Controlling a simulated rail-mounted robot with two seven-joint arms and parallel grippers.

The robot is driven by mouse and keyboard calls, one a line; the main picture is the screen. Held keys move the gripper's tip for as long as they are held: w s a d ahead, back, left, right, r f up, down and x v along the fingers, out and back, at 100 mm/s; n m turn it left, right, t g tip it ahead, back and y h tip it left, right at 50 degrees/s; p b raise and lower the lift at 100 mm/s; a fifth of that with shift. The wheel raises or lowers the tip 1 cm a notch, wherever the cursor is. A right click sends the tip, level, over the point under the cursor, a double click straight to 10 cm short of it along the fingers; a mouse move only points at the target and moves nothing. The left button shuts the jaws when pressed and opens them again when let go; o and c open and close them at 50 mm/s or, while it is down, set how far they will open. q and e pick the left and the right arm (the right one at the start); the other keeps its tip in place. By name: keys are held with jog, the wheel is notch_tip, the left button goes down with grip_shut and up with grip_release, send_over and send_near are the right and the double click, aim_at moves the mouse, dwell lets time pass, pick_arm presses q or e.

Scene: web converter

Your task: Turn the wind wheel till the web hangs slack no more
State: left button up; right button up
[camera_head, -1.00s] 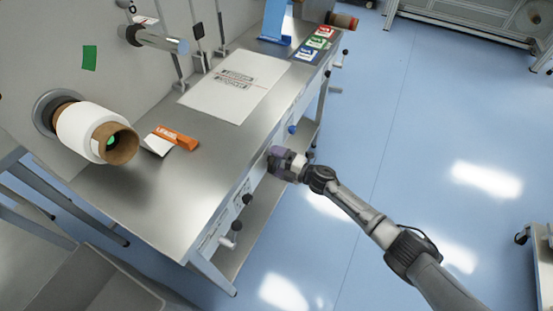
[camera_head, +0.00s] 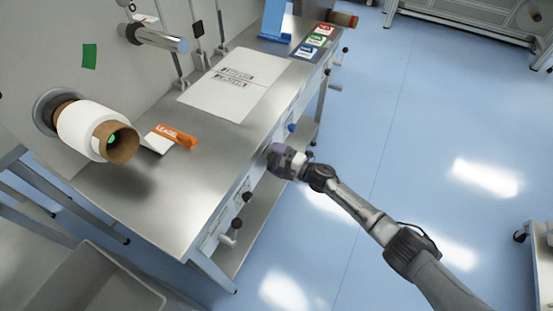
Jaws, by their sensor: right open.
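My right gripper (camera_head: 282,163) is open at the front face of the steel bench, its arm coming in from the lower right. A purple part shows at its fingertips; I cannot tell whether it is a wheel or part of the gripper. No wind wheel can be clearly made out; the gripper hides that stretch of the front. A white roll (camera_head: 82,131) on a brown core sticks out of the grey panel at the left. A white printed sheet (camera_head: 220,90) lies on the bench top; I cannot tell whether it is the web. My left gripper is not in view.
The bench (camera_head: 180,205) carries an orange-and-white item (camera_head: 172,137) and coloured cards (camera_head: 316,41). A grey bin (camera_head: 95,280) stands at lower left. The blue floor at right is largely clear.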

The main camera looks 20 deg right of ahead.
jog(key=p+v, duration=0.2)
jog(key=v, duration=1.1)
jog(key=shift+s+d+p, duration=0.25)
jog(key=shift+d+p, duration=0.05)
dwell(0.7)
